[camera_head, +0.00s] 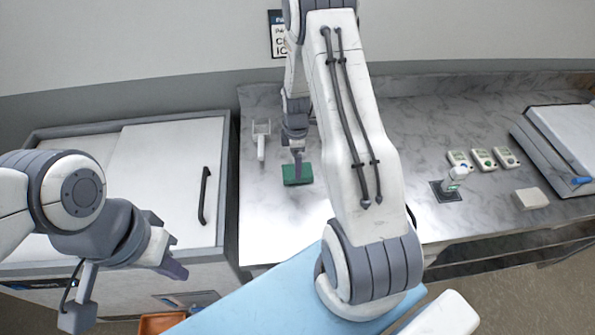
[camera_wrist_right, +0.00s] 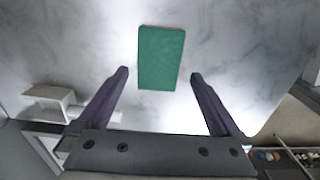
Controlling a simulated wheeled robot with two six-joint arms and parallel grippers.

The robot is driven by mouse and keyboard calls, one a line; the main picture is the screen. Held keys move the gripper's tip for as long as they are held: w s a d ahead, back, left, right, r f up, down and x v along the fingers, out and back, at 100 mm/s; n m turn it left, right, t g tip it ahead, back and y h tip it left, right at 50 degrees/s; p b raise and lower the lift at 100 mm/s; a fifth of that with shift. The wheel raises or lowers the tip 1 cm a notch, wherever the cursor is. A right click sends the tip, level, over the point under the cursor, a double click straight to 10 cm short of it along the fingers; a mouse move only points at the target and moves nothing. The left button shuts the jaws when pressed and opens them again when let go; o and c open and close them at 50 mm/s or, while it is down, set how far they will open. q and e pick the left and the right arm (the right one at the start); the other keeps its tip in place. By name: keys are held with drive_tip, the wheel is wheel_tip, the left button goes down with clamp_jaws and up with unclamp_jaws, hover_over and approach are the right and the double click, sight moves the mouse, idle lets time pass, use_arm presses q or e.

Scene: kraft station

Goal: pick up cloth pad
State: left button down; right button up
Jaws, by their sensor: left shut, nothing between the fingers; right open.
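The cloth pad is a flat green rectangle (camera_head: 298,175) on the grey marble counter, left of my right forearm in the head view. In the right wrist view the pad (camera_wrist_right: 161,57) lies ahead of the fingertips, centred between the two fingers. My right gripper (camera_wrist_right: 160,75) is open and empty, pointing at the pad. In the head view the right gripper (camera_head: 298,158) is just over the pad's far side, and the arm hides part of it. My left gripper (camera_head: 176,268) is shut and empty, low at the left in front of the white cabinet.
A white holder (camera_head: 261,138) stands left of the pad; it also shows in the right wrist view (camera_wrist_right: 52,102). A white tap-like device (camera_head: 457,178), several small meters (camera_head: 484,159) and a white block (camera_head: 530,199) are right of my arm.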

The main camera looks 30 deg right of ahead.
sight(288, 170)
drive_tip(key=f, duration=0.1)
drive_tip(key=f+p, duration=0.2)
drive_tip(key=shift+d, duration=0.25)
drive_tip(key=shift+f, duration=0.75)
drive_tip(key=c, duration=1.3)
drive_tip(key=shift+r, duration=0.1)
